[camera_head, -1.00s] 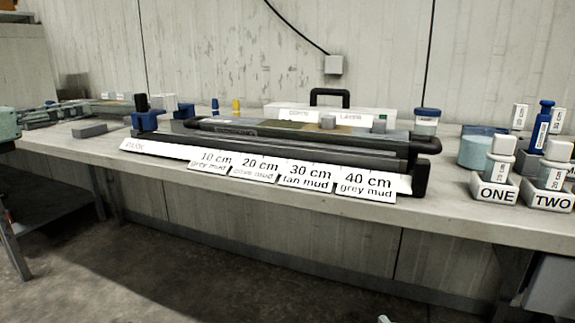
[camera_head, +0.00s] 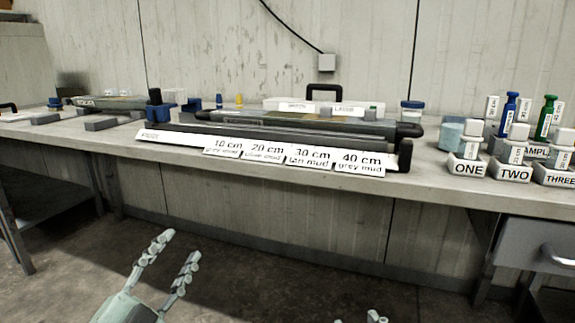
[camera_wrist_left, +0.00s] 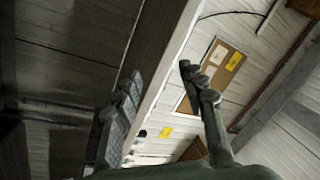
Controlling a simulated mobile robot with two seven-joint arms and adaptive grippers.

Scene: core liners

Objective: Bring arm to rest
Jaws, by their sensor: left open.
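My left gripper (camera_head: 180,246) is low in front of the bench, over the floor, in the head view. Its two pale fingers are apart with nothing between them. In the left wrist view, the fingers (camera_wrist_left: 163,85) are also spread and empty. The wrist camera looks past them at the bench edge and the wall. Of my right gripper, only pale tips (camera_head: 374,317) show at the bottom edge of the head view; the rest is out of frame, so its opening cannot be judged.
The bench (camera_head: 430,190) carries a long dark core liner (camera_head: 280,142) with a row of depth labels (camera_head: 295,155). Labelled blocks ONE (camera_head: 467,168) and TWO (camera_head: 511,171), with bottles behind, stand at the right. A drawer unit (camera_head: 540,252) is below right. The floor in front is open.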

